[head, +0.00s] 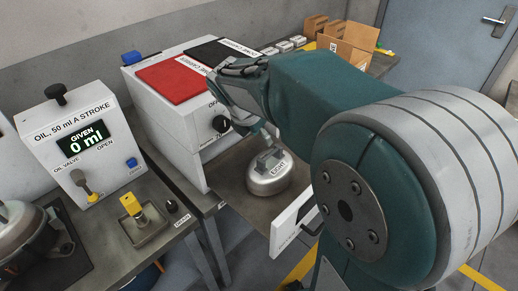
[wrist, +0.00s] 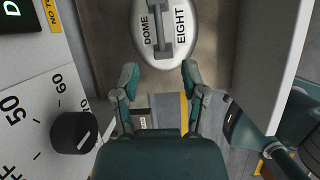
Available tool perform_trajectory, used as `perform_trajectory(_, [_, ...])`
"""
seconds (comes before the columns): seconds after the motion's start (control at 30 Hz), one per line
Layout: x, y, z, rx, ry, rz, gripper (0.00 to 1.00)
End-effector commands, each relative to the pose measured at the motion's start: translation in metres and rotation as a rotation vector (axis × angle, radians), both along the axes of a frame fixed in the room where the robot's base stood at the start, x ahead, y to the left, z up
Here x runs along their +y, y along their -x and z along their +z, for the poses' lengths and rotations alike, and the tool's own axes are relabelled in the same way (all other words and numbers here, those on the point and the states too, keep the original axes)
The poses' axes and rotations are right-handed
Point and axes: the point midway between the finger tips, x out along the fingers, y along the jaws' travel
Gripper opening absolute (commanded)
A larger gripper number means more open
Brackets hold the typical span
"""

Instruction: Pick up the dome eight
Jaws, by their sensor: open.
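The dome eight (head: 268,178) is a silvery metal dome with a bar handle on top and the word EIGHT on it. It sits upright in a pulled-out drawer (head: 232,198) below the white cabinet. In the wrist view the dome (wrist: 182,48) shows at the top, labelled DOME EIGHT, with its grey handle (wrist: 160,28) running up the picture. My gripper (wrist: 158,74) is open and empty, its two teal fingers spread just below the dome in that view. In the head view my arm hides part of the gripper, which is above the drawer. No contact shows.
The white cabinet (head: 185,125) with a black dial (head: 221,124) stands left of the gripper. The drawer's white front (head: 293,220) rises on the near right side. An oil dispenser (head: 85,135) stands at the left. Cardboard boxes (head: 345,45) are on the far bench.

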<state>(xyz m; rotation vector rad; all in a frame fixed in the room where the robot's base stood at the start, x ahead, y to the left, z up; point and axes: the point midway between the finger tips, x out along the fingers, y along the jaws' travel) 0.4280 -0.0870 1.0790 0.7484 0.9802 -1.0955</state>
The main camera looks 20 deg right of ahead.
Motion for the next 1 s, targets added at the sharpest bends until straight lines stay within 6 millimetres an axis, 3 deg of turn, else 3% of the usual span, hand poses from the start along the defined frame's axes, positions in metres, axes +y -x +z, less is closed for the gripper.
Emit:
perform_trajectory(0.17, [-0.002, -0.005, -0.011, 0.029, 0.021, 0.045, 0.56])
perform_trajectory(0.4, [-0.022, -0.010, -0.046, 0.027, 0.014, 0.041, 0.56])
perform_trajectory(0.57, [-0.029, -0.011, -0.057, 0.025, 0.011, 0.041, 0.56])
perform_trajectory(0.83, [-0.041, -0.011, -0.093, 0.027, 0.013, 0.040, 0.56])
perform_trajectory(1.0, [-0.045, -0.013, -0.102, 0.024, 0.014, 0.042, 0.56])
